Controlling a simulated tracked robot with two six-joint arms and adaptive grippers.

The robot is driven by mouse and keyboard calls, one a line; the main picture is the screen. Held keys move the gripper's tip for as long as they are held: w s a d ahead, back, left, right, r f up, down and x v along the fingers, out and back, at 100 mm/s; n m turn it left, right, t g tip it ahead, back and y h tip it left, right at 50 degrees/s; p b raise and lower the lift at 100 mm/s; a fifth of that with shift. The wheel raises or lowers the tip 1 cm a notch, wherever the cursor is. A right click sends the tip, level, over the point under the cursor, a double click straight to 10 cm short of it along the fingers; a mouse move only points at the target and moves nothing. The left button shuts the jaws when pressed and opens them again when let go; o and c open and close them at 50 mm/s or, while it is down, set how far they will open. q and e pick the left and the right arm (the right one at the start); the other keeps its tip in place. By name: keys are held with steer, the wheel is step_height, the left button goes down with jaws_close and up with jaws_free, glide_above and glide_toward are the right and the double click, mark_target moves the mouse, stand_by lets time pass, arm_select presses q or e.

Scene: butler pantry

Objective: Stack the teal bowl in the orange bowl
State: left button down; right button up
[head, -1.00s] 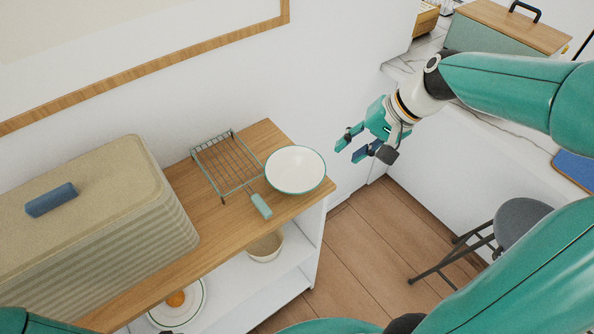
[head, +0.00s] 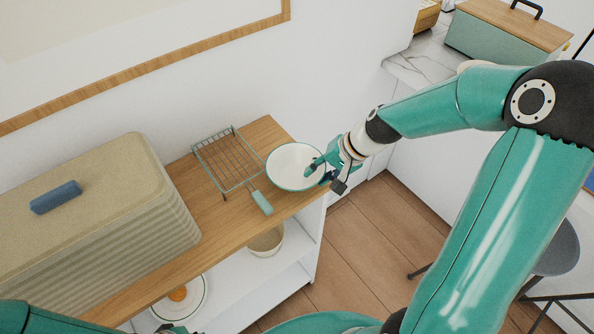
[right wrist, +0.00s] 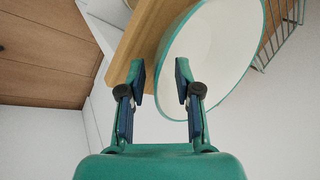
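The teal bowl (head: 290,160), white inside with a teal rim, sits upright on the wooden top near its right end. It also shows in the right wrist view (right wrist: 212,50). My right gripper (head: 315,172) is at the bowl's right rim in the head view. In the right wrist view my right gripper (right wrist: 160,75) has its fingers apart, with the rim's near edge showing between the fingertips; I cannot tell if they touch it. Only a dark bit of my left gripper (head: 172,328) shows at the bottom edge.
A wire rack with a teal handle (head: 228,162) lies close left of the bowl. A large ribbed tan box (head: 120,210) fills the left of the top. A plate (head: 200,297) with an orange round thing is on the lower shelf. The wall is behind.

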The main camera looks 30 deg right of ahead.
steer(key=shift+a+f, duration=0.1)
steer(key=shift+f, duration=0.05)
jaws_close()
stand_by(0.4)
